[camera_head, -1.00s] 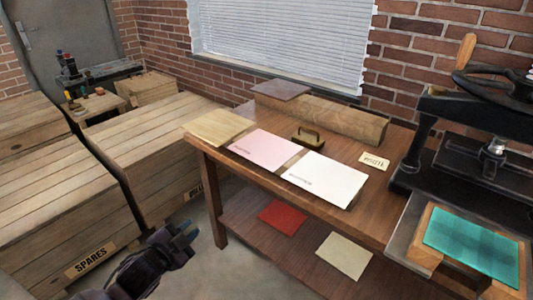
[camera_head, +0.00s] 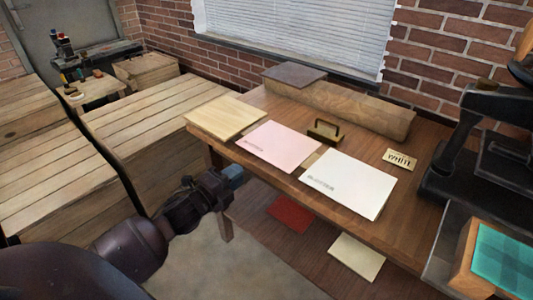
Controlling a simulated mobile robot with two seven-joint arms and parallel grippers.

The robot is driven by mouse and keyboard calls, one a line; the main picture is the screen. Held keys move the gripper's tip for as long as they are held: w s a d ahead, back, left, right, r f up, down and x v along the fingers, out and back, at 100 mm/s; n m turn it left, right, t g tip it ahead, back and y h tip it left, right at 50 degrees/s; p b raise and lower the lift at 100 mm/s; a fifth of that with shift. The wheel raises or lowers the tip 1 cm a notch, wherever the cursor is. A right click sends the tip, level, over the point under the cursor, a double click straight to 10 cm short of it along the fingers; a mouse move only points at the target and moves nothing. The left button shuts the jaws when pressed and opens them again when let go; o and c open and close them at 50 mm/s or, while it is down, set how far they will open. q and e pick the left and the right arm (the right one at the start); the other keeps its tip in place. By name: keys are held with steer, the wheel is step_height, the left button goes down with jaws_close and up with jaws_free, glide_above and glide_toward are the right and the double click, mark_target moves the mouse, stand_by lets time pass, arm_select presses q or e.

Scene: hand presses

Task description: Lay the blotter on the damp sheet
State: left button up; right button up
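A pink blotter sheet (camera_head: 277,146) and a white blotter sheet (camera_head: 347,183) lie flat side by side on the wooden table, each with small dark print. A small sign (camera_head: 401,160) behind the white one reads "WHITE". A teal sheet (camera_head: 503,262), perhaps the damp sheet, lies on the wood-framed press bed at the right edge, partly cut off. My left gripper (camera_head: 234,174) is at the table's front left edge, in front of the pink sheet and apart from it. It appears empty; its finger gap is unclear. My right gripper is not in view.
A black press (camera_head: 470,150) stands at the right. A brass-coloured handled block (camera_head: 325,131), a long timber (camera_head: 350,108) and a pale board (camera_head: 225,116) are on the table. Red (camera_head: 290,214) and cream (camera_head: 357,256) sheets lie on the lower shelf. Crates (camera_head: 150,120) fill the left.

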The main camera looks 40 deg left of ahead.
mark_target(261, 156)
arm_select(q)
steer(key=w, duration=0.3)
steer(key=w+b, duration=0.1)
steer(key=w, duration=0.2)
steer(key=w+d+b, duration=0.1)
steer(key=w, duration=0.2)
steer(key=shift+w+r, duration=0.1)
steer(key=shift+w, duration=0.25)
steer(key=shift+c, duration=0.9)
jaws_close()
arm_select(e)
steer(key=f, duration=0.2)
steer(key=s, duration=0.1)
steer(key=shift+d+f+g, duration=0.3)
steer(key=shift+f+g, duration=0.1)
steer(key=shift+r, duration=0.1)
